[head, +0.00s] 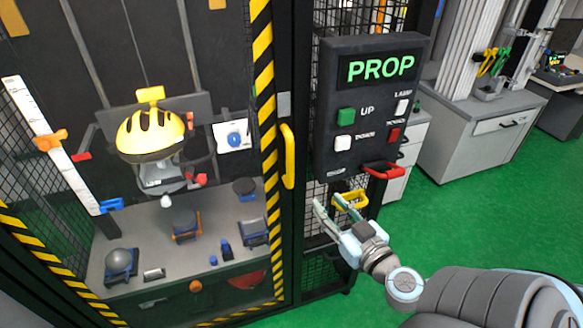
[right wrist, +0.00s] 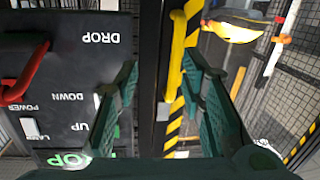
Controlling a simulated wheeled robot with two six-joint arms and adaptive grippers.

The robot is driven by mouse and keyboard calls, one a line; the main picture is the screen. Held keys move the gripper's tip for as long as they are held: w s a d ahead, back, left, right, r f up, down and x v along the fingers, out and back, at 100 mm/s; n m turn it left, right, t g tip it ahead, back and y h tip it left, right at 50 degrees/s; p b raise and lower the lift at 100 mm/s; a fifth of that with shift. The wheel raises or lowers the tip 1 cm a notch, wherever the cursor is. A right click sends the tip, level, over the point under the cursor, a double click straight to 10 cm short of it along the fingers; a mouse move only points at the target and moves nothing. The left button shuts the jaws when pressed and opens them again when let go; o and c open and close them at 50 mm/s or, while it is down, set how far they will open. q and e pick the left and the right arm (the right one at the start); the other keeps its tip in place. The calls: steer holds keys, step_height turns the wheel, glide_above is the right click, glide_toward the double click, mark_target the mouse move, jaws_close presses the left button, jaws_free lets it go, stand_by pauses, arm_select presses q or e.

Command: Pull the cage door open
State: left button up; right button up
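The cage door's yellow-and-black striped frame (head: 264,90) stands upright and looks closed. Its yellow vertical handle (head: 288,155) is on the right edge of the door. My right gripper (head: 328,202) is open and empty, below and right of the handle, in front of the mesh under the control panel. In the right wrist view the open fingers (right wrist: 160,62) point toward the door edge. The handle (right wrist: 176,60) appears between the fingertips, nearer the right finger, without clear contact. My left gripper is not in view.
A black control panel (head: 371,82) with buttons, a red lever (head: 383,169) and a yellow hook-like part (head: 350,199) stands right of the door. Inside the cage are a yellow helmet (head: 150,132) and several small items. Green floor (head: 475,210) is open at the right.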

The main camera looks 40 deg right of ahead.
mark_target(292, 167)
steer(key=shift+t+y, duration=0.3)
steer(key=shift+t, duration=0.2)
steer(key=w+r, duration=0.1)
steer(key=w, duration=0.3)
steer(key=w+r, duration=0.1)
steer(key=w, duration=0.4)
steer(key=w+r, duration=0.1)
steer(key=w, duration=0.4)
steer(key=shift+w+a+r, duration=0.15)
steer(key=shift+w+r, duration=0.05)
steer(key=shift+w, duration=0.05)
steer(key=shift+c, duration=0.3)
jaws_close()
